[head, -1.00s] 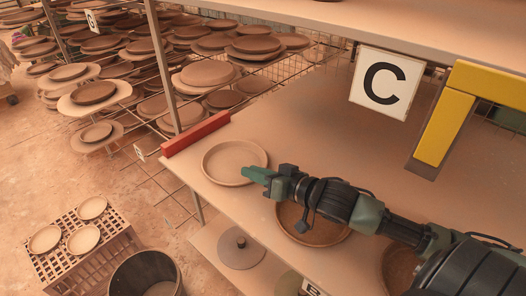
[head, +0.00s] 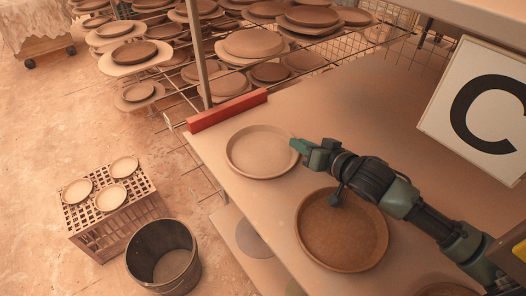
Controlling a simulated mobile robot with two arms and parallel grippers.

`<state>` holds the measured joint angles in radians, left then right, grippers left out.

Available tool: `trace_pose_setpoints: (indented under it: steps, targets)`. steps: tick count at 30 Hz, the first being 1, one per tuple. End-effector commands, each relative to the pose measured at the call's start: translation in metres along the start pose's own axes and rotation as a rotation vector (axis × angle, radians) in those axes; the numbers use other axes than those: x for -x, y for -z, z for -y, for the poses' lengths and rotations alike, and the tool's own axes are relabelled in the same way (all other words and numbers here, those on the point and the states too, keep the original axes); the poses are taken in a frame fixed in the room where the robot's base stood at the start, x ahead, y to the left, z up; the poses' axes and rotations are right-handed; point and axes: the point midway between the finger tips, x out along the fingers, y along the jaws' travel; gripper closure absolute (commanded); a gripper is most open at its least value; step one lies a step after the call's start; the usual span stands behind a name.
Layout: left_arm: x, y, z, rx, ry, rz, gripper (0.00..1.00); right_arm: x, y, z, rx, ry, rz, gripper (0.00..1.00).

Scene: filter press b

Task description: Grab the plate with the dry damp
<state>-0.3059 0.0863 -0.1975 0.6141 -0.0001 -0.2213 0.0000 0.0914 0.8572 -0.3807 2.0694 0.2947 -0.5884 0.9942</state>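A pale, light-tan plate (head: 260,151) lies on the shelf near its front edge. A darker brown plate (head: 341,232) lies to the right and nearer, partly under my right arm. My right gripper (head: 298,147) is at the right rim of the pale plate. Its green fingertips overlap that rim, and I cannot tell whether they are closed on it. The plate lies flat. My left gripper is not in view.
A red bar (head: 227,110) lies at the shelf's left end. A sign with "C" (head: 484,104) hangs at right. A slatted crate (head: 117,206) with three plates and a bucket (head: 163,256) stand on the floor. Wire racks behind hold many plates.

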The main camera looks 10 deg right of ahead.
Motion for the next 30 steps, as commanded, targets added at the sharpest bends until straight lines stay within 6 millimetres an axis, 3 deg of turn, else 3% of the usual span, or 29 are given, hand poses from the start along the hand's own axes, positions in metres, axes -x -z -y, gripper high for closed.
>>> trace_pose_setpoints:
  steps: [4, 11, 13, 14, 30]
  targets:
    - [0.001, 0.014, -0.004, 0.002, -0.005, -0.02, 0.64, -0.015, 0.002, 0.0, 0.0, 0.001, -0.003, 0.84]
    - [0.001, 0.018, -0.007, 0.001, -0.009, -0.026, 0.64, -0.016, 0.001, 0.0, 0.001, 0.0, -0.001, 0.84]
    - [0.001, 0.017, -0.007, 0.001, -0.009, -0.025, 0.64, -0.016, 0.001, 0.0, 0.001, 0.0, -0.001, 0.98]
    - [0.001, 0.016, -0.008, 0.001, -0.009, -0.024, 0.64, -0.016, 0.001, 0.0, 0.001, 0.0, -0.001, 1.0]
    - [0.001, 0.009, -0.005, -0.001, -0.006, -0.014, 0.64, -0.016, 0.0, 0.0, 0.001, -0.001, 0.001, 1.0]
